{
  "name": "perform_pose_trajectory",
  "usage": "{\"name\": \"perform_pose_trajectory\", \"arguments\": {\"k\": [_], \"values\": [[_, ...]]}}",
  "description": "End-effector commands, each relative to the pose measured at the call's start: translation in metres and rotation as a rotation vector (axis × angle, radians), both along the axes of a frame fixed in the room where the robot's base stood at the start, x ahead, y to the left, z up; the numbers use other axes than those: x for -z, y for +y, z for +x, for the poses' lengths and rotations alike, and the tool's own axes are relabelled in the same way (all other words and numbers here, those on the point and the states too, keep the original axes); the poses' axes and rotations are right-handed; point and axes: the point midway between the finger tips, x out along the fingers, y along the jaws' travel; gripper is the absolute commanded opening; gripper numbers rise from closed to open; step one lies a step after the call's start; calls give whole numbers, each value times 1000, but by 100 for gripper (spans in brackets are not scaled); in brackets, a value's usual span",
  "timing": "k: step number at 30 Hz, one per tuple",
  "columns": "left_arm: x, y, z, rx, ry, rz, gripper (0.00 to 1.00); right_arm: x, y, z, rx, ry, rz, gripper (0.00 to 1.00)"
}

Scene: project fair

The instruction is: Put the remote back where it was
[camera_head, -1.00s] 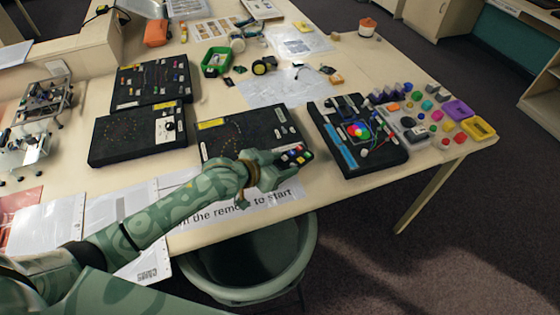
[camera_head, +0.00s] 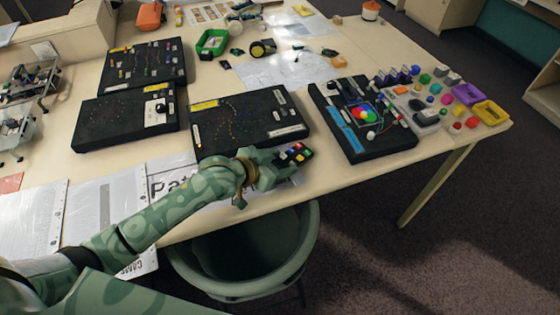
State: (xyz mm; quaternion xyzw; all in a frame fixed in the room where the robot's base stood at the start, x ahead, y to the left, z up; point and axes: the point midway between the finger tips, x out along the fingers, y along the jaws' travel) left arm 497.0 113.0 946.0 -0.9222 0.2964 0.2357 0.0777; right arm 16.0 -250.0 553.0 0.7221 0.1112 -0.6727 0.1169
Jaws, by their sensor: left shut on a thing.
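My left gripper (camera_head: 284,162) is shut on a small dark remote (camera_head: 299,153) with red, yellow, green and blue buttons. It holds the remote over the front of the table, just in front of the middle black board (camera_head: 250,118). Whether the remote touches the table I cannot tell. A white printed sign (camera_head: 168,184) lies at the front edge, and my left arm hides most of it; large letters "Pa" show. My right gripper is not in view.
A black board with a colour wheel (camera_head: 345,138) stands to the right, beside several coloured pieces and a yellow tray (camera_head: 490,112). More black boards (camera_head: 126,117) lie left. A dark green bin (camera_head: 250,270) stands below the table's front edge.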

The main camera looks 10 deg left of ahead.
Motion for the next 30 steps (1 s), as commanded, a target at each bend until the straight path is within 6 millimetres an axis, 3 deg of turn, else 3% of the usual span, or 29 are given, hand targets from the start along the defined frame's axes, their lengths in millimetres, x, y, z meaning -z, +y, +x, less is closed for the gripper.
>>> {"name": "perform_pose_trajectory", "arguments": {"k": [21,22,24,30], "values": [[11,0,0,0,-1,-1,17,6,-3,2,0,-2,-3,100],[11,0,0,0,-1,-1,60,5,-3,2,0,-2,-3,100],[11,0,0,0,-1,-1,77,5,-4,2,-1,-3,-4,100],[11,0,0,0,-1,-1,77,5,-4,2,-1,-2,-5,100]]}}
